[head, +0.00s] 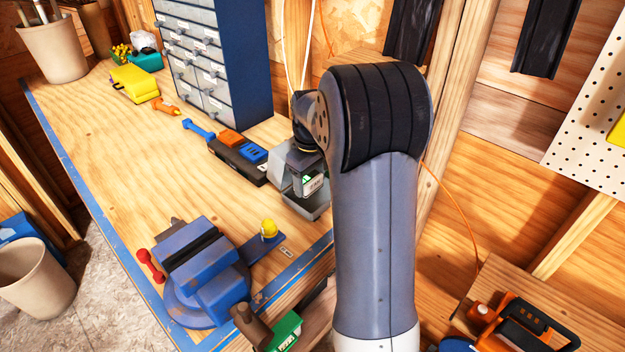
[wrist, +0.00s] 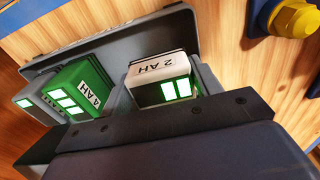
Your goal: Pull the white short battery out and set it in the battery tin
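The white short battery (wrist: 158,72), marked 2 AH with lit green bars, sits between my gripper's fingers (wrist: 165,88) in the wrist view. Grey finger surfaces lie against both its sides, so the gripper looks shut on it. The grey battery tin (wrist: 128,47) is beneath and around it; whether the battery touches the tin's floor is hidden. A green 4 AH battery (wrist: 80,90) and a grey battery (wrist: 36,103) stand at the tin's left. In the head view, my arm partly covers the gripper and the tin (head: 308,207) at the bench's right.
A black holder (head: 238,157) with orange and blue blocks lies just left of the tin. A blue vise (head: 203,262) with a yellow knob (head: 268,229) stands nearer the front. A drawer cabinet (head: 205,55) rises behind. The bench's left middle is clear.

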